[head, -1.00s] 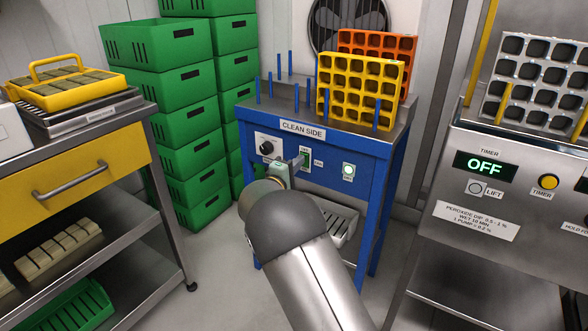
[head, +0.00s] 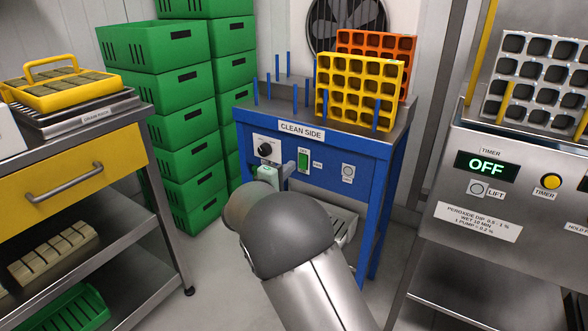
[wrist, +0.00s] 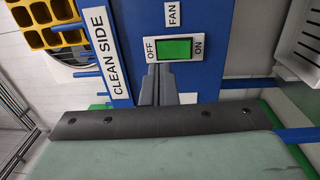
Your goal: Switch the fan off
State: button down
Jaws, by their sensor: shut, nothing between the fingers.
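The fan switch (head: 303,160) is a green rocker on the front panel of the blue clean-side stand. In the wrist view the fan switch (wrist: 174,50) has OFF printed at its left end and ON at its right, beside a FAN label (wrist: 172,14). The round lamp (head: 348,171) to the right of the switch is unlit. The fan (head: 347,25) is on the wall behind the stand; I cannot tell whether it turns. My gripper (head: 287,169) is shut and empty, just in front of the panel. In the wrist view its fingertips (wrist: 158,70) are close to the switch's edge.
A dark knob (head: 265,149) is left of the switch. Blue pegs and yellow (head: 360,88) and orange (head: 377,48) trays stand on the blue stand (head: 375,147). Green crates (head: 165,85) are stacked left. A steel dip station (head: 500,185) is right.

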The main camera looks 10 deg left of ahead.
jog(key=r+p+v, duration=0.1)
jog(key=p+v, duration=0.1)
jog(key=v, duration=0.7)
jog(key=shift+r, duration=0.35)
jog(key=shift+s+a, duration=0.1)
jog(key=shift+r, duration=0.1)
jog(key=s+d+r+m+g+h+p, duration=0.1)
jog(key=s+d+r+m+g+p, duration=0.15)
jog(key=d+r+g+p, duration=0.4)
jog(key=s+d+r+m+g+h+p, duration=0.1)
jog(key=s+d+r+m+p, duration=0.2)
jog(key=d, duration=0.7)
jog(key=s+d+r+m+g+p, duration=0.1)
jog(key=s+d+r+g+p, duration=0.3)
jog(key=d, duration=0.5)
jog(key=s+d+r+m+g+y+p, duration=0.2)
jog(key=s+d+r+p, duration=0.1)
jog(key=s+p, duration=0.35)
jog(key=s+d+r+m+g+y+p, duration=0.1)
jog(key=s+d+r+g+y+p, duration=0.15)
jog(key=s+r+p, duration=0.4)
jog(key=s+a+r+m+y+p, duration=0.2)
jog(key=s+y+p, duration=0.3)
jog(key=s, duration=0.6)
jog(key=shift+s+r+m+g+p, duration=0.3)
jog(key=shift+s+r+m+p, duration=0.05)
jog(key=shift+r+m+p, duration=0.25)
